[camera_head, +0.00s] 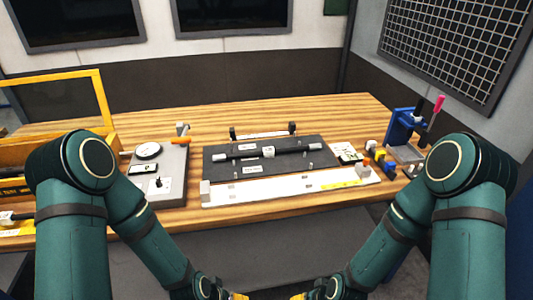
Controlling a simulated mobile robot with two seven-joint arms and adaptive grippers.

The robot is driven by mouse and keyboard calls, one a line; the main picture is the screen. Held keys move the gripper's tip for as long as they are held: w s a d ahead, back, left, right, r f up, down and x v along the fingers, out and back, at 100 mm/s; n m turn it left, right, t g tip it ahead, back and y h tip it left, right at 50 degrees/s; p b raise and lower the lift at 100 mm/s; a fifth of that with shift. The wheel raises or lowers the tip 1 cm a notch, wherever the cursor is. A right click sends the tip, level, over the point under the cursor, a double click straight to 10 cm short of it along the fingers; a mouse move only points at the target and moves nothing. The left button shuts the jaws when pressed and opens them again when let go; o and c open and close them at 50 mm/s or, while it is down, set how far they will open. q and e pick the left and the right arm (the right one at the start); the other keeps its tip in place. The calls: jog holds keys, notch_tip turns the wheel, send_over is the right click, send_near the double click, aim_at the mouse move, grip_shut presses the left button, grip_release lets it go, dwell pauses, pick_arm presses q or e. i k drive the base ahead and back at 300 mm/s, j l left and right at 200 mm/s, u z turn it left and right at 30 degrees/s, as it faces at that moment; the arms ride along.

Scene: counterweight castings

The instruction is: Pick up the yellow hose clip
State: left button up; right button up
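A small yellow piece (379,154) sits among several small parts at the right of the wooden workbench. It may be the hose clip, but it is too small to tell its shape. My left gripper (238,296) and my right gripper (298,296) show only at the bottom edge, in front of the bench and well away from the small parts. Both are mostly cut off by the frame, so I cannot see whether they are open or shut.
A dark fixture board (225,168) with a black bar and a white strip (270,190) lie mid-bench (330,108). A grey gauge plate (173,185) is left. A blue stand (402,126) with a pink-handled tool is right. A yellow-framed wooden crate (100,100) is far left.

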aim_at(380, 154)
jog(key=l+u, duration=0.3)
jog(key=u, duration=0.2)
jog(key=l+u, duration=0.35)
jog(key=u, duration=0.15)
jog(key=l+u, duration=0.15)
jog(key=l, duration=0.35)
jog(key=k+l+u, duration=0.2)
jog(key=l, duration=0.3)
jog(key=k+l, duration=0.1)
jog(key=l, duration=0.4)
jog(key=k+l+u, duration=0.1)
jog(key=l, duration=0.35)
